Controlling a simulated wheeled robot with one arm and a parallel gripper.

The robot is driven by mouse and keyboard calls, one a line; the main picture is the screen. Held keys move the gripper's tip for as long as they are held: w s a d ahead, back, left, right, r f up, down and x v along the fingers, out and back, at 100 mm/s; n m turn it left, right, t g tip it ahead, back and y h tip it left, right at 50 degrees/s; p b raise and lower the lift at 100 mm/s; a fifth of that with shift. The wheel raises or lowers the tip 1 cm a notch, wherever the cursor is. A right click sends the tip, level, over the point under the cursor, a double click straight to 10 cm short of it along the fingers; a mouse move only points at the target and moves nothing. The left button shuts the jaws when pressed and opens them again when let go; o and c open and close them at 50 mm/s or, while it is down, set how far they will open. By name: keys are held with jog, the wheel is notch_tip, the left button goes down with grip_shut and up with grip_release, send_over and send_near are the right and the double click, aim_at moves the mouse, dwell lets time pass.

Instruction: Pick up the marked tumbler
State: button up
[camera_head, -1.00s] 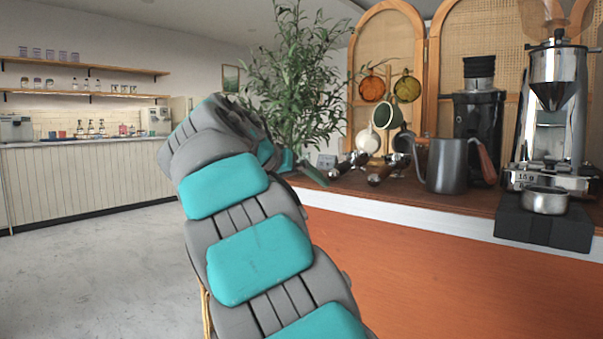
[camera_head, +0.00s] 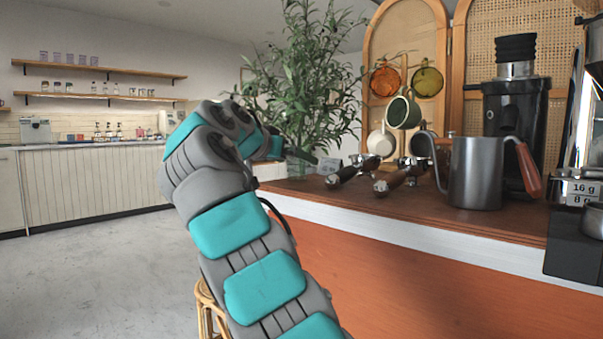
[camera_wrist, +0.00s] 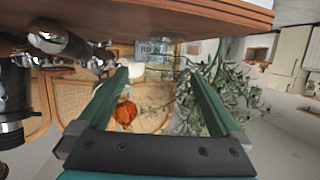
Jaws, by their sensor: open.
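I cannot clearly make out a marked tumbler in either view. In the wrist view, my gripper (camera_wrist: 159,73) is open, its two green fingers spread with nothing held between them. Past the fingertips, a small pale card (camera_wrist: 153,48) and a clear, yellowish glass-like shape (camera_wrist: 180,48) stand against the counter, which appears upside down at the top. Whether that shape is the tumbler, I cannot tell. In the head view, my arm reaches to the counter's left end, where its links mostly hide the gripper and what is beyond it.
The wooden counter (camera_head: 420,221) holds two portafilters (camera_head: 395,181), a grey kettle (camera_head: 476,172) and a black grinder (camera_head: 516,110). A leafy plant (camera_head: 305,80) stands behind my arm. Cups hang on the rattan panel, among them an orange one (camera_head: 384,81). The floor at left is clear.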

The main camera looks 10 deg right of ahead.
aim_at(304, 167)
jog(key=x, duration=0.4)
jog(key=f+x, duration=0.1)
jog(key=x, duration=0.1)
jog(key=shift+w+a, duration=0.1)
jog(key=shift+w, duration=0.25)
jog(key=c, duration=1.5)
notch_tip(304, 167, up, 3)
jog(key=p, duration=0.2)
jog(key=shift+p, duration=0.35)
jog(key=s+a+b, duration=0.1)
jog(key=s+a, duration=0.1)
jog(key=s, duration=0.2)
jog(key=s+a+r+b, duration=0.1)
jog(key=s+a+b, duration=0.1)
jog(key=s, duration=0.3)
jog(key=s+a+r+b, duration=0.1)
jog(key=s+a, duration=0.2)
jog(key=s, duration=0.2)
jog(key=shift+a+b, duration=0.2)
jog(key=shift+b, duration=0.2)
